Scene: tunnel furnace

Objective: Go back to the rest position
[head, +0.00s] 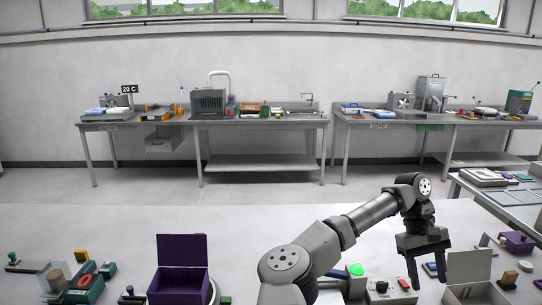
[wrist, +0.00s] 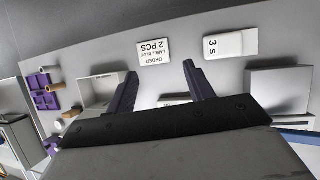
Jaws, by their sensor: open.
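My gripper (head: 424,279) hangs from my arm at the right of the head view, fingers pointing down over the near worktable (head: 240,225). In the wrist view its two dark purple fingers (wrist: 160,72) are spread apart with nothing between them. A white card (wrist: 155,53) reading "ORDER LABEL BLUE 2 PCS" lies beyond the fingertips, and a white block (wrist: 230,45) marked "3 s" is to its right. The fingers appear apart from both.
The near table holds an open purple box (head: 182,282), a green button (head: 356,269), a red-button box (head: 382,288) and a pale open-lidded box (head: 468,268) close right of my gripper. Purple parts (wrist: 45,95) lie at left in the wrist view. Equipment benches (head: 262,122) line the back wall.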

